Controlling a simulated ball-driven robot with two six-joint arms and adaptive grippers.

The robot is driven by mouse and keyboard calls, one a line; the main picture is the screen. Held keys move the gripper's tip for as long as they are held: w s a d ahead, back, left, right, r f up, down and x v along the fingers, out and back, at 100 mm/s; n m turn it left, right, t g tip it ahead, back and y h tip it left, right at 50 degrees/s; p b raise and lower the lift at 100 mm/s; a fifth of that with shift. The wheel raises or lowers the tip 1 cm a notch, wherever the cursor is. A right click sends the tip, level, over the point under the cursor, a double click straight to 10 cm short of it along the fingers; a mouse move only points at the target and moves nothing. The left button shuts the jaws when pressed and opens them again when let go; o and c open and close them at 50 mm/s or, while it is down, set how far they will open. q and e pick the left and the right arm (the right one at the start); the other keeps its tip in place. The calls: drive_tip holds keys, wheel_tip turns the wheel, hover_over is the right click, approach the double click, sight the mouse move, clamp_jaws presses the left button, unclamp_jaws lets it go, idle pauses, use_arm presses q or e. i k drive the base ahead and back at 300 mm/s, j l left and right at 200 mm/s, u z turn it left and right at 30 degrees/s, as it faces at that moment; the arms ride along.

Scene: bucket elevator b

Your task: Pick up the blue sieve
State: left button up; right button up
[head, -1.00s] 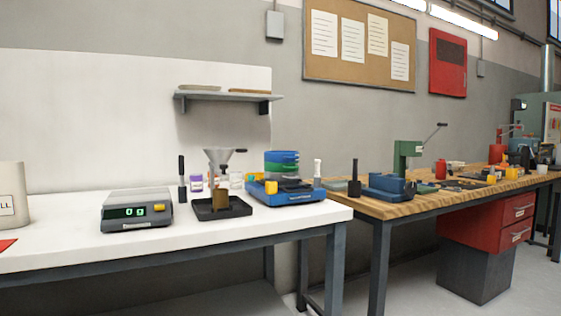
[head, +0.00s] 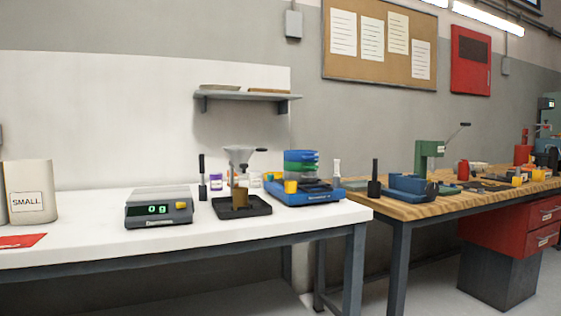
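A stack of sieves stands on a blue shaker base (head: 305,196) at the right end of the white bench. The blue sieve (head: 301,155) is at the top of the stack, with green rings (head: 303,167) beneath it. Neither of my grippers shows in the head view.
The white bench (head: 90,227) also holds a scale (head: 158,207), a funnel over a black tray (head: 243,208), small jars (head: 216,182) and a bin labelled SMALL (head: 31,192). A wooden workbench (head: 420,208) with tools stands to the right. A shelf (head: 245,96) hangs above.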

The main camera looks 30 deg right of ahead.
sight(290, 155)
drive_tip(key=i+l+u, duration=0.1)
drive_tip(key=l+u, duration=0.75)
drive_tip(key=l, duration=0.2)
